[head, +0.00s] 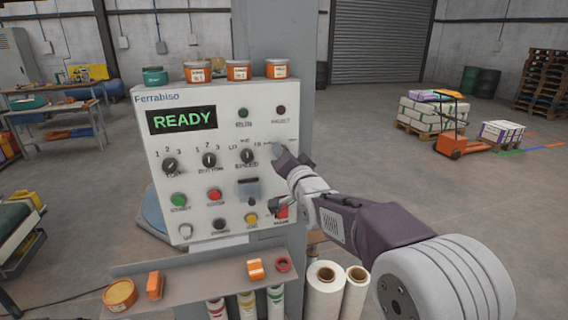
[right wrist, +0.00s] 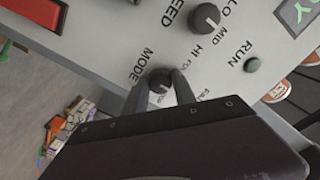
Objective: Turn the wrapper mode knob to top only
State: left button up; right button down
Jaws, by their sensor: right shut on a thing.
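The control panel (head: 222,215) stands upright in front of me with a green READY display (head: 182,120). The mode knob (right wrist: 160,82) is a dark round knob below the label MODE in the right wrist view. My right gripper (right wrist: 170,84) is shut on it, with one finger on each side. In the head view my right gripper (head: 279,151) covers the knob at the panel's upper right. Lettering around the knob is partly hidden by the fingers, so its setting cannot be read. My left gripper is not in view.
The speed knob (head: 247,156) sits left of my gripper, and a red button (head: 282,211) is below it. Orange tins (head: 238,70) stand on the panel top. A shelf (head: 200,276) with small orange items juts out below.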

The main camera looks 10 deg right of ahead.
jog(key=m+b, duration=0.4)
jog(key=m, duration=0.4)
jog(key=shift+m, duration=0.7)
jog(key=shift+f, duration=0.1)
jog(key=c, duration=1)
grip_release()
jog(key=shift+s, duration=0.1)
jog(key=shift+b, duration=0.3)
